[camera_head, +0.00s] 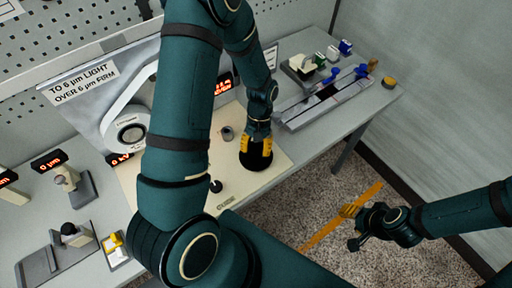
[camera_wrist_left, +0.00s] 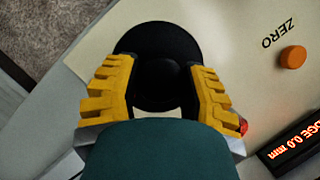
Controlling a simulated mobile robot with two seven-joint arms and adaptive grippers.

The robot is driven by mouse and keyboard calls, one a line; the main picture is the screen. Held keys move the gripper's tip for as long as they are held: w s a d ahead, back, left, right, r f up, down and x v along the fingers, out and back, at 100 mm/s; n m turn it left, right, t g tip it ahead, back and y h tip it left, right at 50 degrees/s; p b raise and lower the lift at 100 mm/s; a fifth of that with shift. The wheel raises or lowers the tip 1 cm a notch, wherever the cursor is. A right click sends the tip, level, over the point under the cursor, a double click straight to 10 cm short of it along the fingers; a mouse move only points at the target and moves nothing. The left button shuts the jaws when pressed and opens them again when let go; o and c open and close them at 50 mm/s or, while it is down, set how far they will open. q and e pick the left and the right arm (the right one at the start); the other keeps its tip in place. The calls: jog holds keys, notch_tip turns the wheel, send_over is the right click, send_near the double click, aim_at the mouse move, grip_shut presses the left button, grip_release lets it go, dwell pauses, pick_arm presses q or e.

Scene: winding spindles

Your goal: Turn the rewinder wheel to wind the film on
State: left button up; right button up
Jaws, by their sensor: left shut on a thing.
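A black round wheel (camera_head: 257,160) sits on the cream panel near the table's front edge. In the left wrist view it shows as a black disc (camera_wrist_left: 157,38) with a raised black hub or knob between my fingers. My left gripper (camera_head: 256,146) is over it, its yellow fingers shut on the black wheel from two sides; they also show in the left wrist view (camera_wrist_left: 160,92). The exact contact is dark and hard to see. My right gripper (camera_head: 350,212) is away at the right, over the carpet; its jaw opening is unclear. I cannot make out any film.
The cream panel (camera_head: 285,163) carries a small grey cylinder (camera_head: 227,133) and an orange button (camera_wrist_left: 292,57). A grey rail fixture (camera_head: 325,103) stands at the back right. Red displays (camera_head: 48,161) and small gauge stands (camera_head: 72,188) are at the left. Carpet (camera_head: 310,200) lies beyond the table edge.

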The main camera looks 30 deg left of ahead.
pick_arm(q)
jog(key=shift+s+f+m, duration=0.1)
jog(key=shift+m, duration=0.5)
jog(key=shift+y, duration=0.3)
jog(key=o, duration=1.2)
jog(key=v, duration=1.2)
